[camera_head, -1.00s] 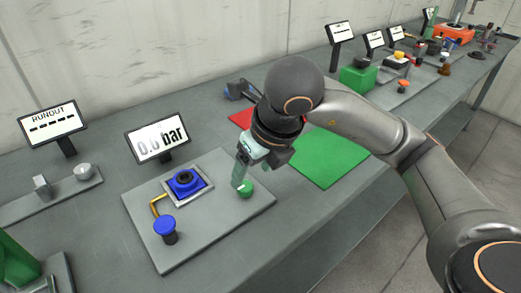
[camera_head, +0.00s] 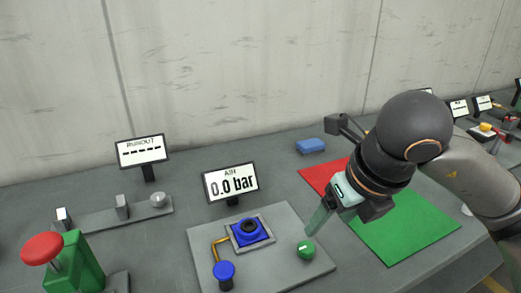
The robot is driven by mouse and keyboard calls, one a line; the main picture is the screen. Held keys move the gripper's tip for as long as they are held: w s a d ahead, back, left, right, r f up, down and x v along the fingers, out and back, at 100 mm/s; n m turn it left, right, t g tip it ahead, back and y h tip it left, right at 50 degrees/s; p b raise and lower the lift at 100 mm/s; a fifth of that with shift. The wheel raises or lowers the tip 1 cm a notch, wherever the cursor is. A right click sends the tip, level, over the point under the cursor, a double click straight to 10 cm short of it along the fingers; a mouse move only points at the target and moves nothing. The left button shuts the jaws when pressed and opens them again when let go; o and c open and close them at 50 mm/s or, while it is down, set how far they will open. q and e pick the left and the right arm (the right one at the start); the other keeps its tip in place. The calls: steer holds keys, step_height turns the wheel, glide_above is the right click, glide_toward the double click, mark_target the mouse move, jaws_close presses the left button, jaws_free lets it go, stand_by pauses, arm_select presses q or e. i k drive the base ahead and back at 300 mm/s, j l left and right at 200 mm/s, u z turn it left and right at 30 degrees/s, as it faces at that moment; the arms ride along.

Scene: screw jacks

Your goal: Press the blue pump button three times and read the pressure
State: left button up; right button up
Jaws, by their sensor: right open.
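The blue pump button (camera_head: 224,270) is a round cap on a dark stem at the front left of a grey plate (camera_head: 285,273). A yellow pipe (camera_head: 217,247) runs from it to a blue square fitting (camera_head: 250,231) with a dark round opening. The pressure display (camera_head: 231,184) behind the plate reads 0.0 bar. A green knob (camera_head: 307,249) is at the plate's right. My right gripper (camera_head: 316,224) is open and points down just above and behind the green knob, away from the blue button. I cannot tell whether it touches the knob. My left gripper is not in view.
A red mat (camera_head: 316,174) and a green mat (camera_head: 410,228) lie to the right, partly behind my arm. A blue block (camera_head: 310,146) lies behind them. A RUNOUT display (camera_head: 141,152) and a green stand with a red button (camera_head: 42,248) are on the left.

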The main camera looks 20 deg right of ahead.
mark_target(224, 270)
steer(key=k, duration=1)
